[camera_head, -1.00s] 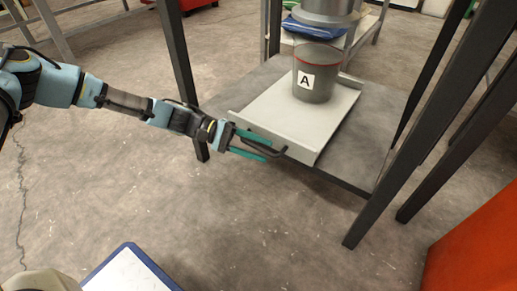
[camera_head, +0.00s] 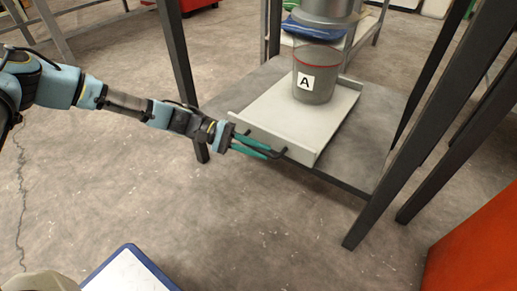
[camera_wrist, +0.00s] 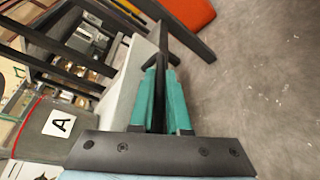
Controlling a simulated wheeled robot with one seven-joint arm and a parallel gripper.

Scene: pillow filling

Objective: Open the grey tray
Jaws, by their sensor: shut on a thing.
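The grey tray (camera_head: 262,118) lies on the dark shelf of a metal frame, its front panel facing me and its dark handle (camera_head: 279,155) on that panel. A grey bucket (camera_head: 317,85) with a red rim band and a white "A" label stands on the tray. My gripper (camera_head: 272,152), with teal fingers, is shut on the handle. In the wrist view, the dark handle bar (camera_wrist: 160,90) runs between the two fingers, and the tray (camera_wrist: 122,88) shows to their left. The fingers hide part of the handle.
Dark legs of the frame (camera_head: 435,120) rise at the right, with another leg (camera_head: 183,75) near my arm. Floor (camera_head: 270,220) in front of the tray is clear. An orange object (camera_head: 480,250) stands at lower right.

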